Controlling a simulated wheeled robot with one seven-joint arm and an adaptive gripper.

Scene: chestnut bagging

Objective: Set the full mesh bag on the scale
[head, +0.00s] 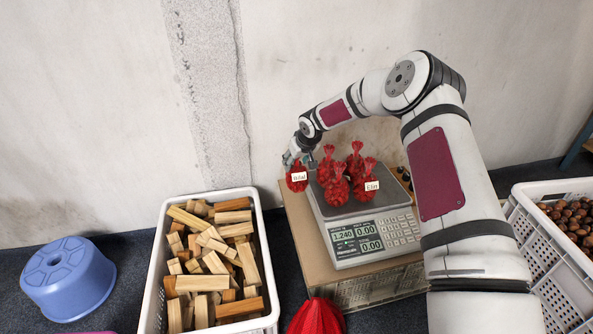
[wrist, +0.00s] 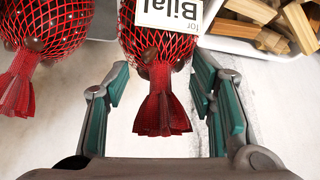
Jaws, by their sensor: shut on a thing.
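A full red mesh bag (head: 297,178) with a white name tag is at the left edge of the scale. In the wrist view this bag (wrist: 158,45) reads "for Bilal", and its gathered red tail lies between my fingers. My gripper (head: 296,160) is shut on it; the wrist view shows the gripper (wrist: 160,76) with a finger on each side. The scale (head: 372,226) stands on a cardboard-topped box and reads 1.240. Several other red bags (head: 337,188) stand on its plate, one tagged. I cannot tell whether the held bag touches the plate.
A white crate (head: 151,290) of wood blocks stands left of the scale. A blue stool (head: 68,277) is farther left. A crate (head: 560,283) of chestnuts is at the right. A red mesh thing (head: 316,318) lies at the front. The wall is close behind.

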